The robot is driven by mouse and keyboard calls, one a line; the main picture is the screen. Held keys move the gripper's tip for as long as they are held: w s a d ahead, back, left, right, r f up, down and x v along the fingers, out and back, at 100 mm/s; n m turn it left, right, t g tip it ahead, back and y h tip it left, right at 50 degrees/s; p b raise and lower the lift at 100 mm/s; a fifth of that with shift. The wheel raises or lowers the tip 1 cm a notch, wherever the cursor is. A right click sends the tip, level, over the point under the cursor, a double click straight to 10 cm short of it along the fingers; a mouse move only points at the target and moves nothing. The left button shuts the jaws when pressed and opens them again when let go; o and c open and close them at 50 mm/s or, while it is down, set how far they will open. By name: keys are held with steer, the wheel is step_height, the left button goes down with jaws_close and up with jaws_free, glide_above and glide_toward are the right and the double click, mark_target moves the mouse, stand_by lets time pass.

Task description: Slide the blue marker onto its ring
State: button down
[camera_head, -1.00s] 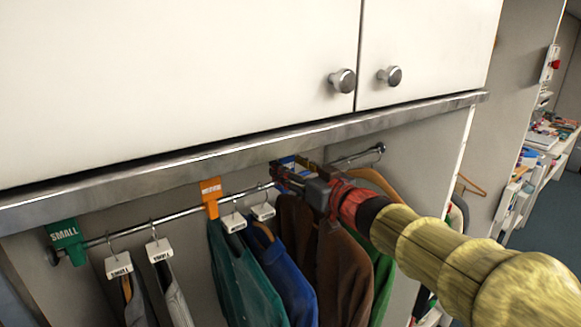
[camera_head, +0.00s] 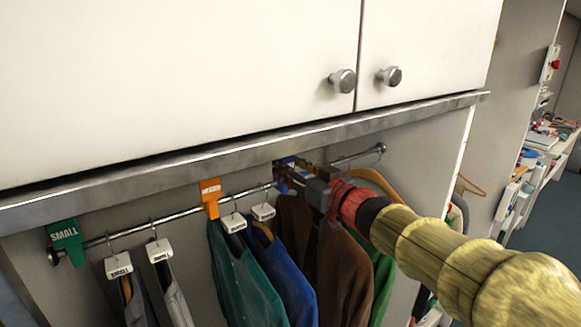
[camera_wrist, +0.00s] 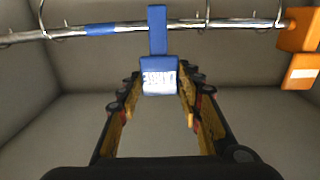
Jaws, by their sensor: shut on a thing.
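The blue marker (camera_wrist: 159,76) hangs on the clothes rail, its strap reaching up over the rod; its white lettering appears upside down in the wrist view. The blue ring (camera_wrist: 100,30), a band on the rod, lies left of the marker there, with bare rod between them. My gripper (camera_wrist: 159,84) is shut on the marker's lower block, a finger on each side. In the head view my gripper (camera_head: 287,178) is at the rail below the cabinet edge; the blue marker (camera_head: 279,172) is mostly hidden by the fingers, and the ring is not discernible.
The orange marker (camera_head: 210,197) and green SMALL marker (camera_head: 66,240) hang farther left on the rail (camera_head: 170,217). Hanger hooks cross the rod on both sides of the blue marker. Garments hang below, including a brown one (camera_head: 343,270). The cabinet's metal edge (camera_head: 240,153) is close above.

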steer(key=w+d+p, duration=0.4)
steer(key=d+p, duration=0.1)
steer(key=d, duration=0.1)
stand_by(0.4)
steer(key=c, duration=1.2)
jaws_free()
steer(key=shift+d, duration=0.1)
